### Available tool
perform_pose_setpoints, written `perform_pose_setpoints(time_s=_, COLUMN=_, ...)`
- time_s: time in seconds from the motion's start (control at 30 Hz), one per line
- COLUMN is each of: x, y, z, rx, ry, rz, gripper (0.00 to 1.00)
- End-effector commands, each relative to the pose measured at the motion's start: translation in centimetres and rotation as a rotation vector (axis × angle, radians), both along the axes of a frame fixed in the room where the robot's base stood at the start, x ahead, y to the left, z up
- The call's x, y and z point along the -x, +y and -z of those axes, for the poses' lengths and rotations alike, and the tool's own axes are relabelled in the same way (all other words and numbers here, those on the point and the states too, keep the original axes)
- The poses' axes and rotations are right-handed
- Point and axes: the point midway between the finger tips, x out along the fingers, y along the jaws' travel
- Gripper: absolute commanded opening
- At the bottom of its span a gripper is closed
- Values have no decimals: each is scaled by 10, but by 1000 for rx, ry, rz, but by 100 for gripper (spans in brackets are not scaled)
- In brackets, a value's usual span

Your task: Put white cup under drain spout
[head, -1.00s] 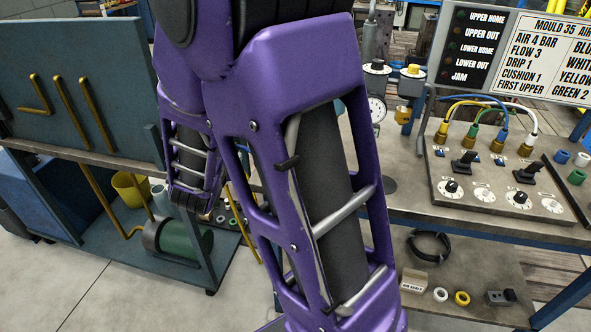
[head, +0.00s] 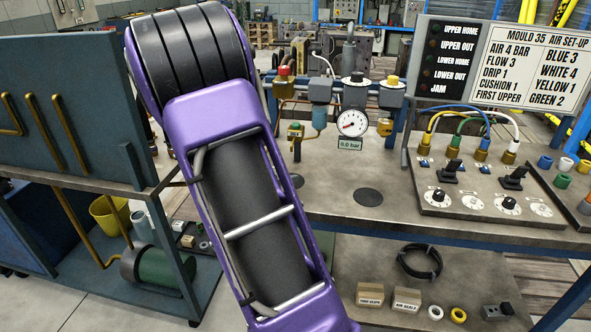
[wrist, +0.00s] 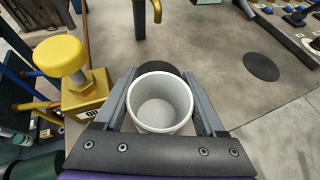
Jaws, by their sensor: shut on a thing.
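The white cup (wrist: 160,108) is in the middle of the wrist view, upright and open at the top, and looks empty inside. My gripper (wrist: 160,76) is shut on it, with one grey finger on each side. In the head view a small brass fitting (head: 295,145) with a green part hangs below the air unit, likely the drain. There my arm hides the cup and gripper.
A yellow knob on a brass block (wrist: 84,95) stands close left of the cup. Dark discs mark the bench top (wrist: 215,40), one (wrist: 261,66) to the right. The gauge (head: 351,123) reads 0.0 bar. A control panel (head: 480,190) stands at the right.

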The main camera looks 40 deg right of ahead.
Motion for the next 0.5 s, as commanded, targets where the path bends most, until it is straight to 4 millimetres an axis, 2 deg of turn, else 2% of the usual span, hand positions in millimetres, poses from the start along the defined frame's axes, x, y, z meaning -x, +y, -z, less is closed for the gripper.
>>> perform_pose_setpoints(time_s=0.03, x=-3, y=-11, z=1, rx=1, ry=0, rz=2, gripper=19)
perform_pose_setpoints(time_s=0.1, x=-6, y=-20, z=0, rx=1, ry=1, rz=0, gripper=19)
perform_pose_setpoints(time_s=0.37, x=-12, y=-37, z=0, rx=1, ry=-1, rz=-1, gripper=19)
perform_pose_setpoints(time_s=0.5, x=-19, y=-60, z=1, rx=1, ry=1, rz=2, gripper=19)
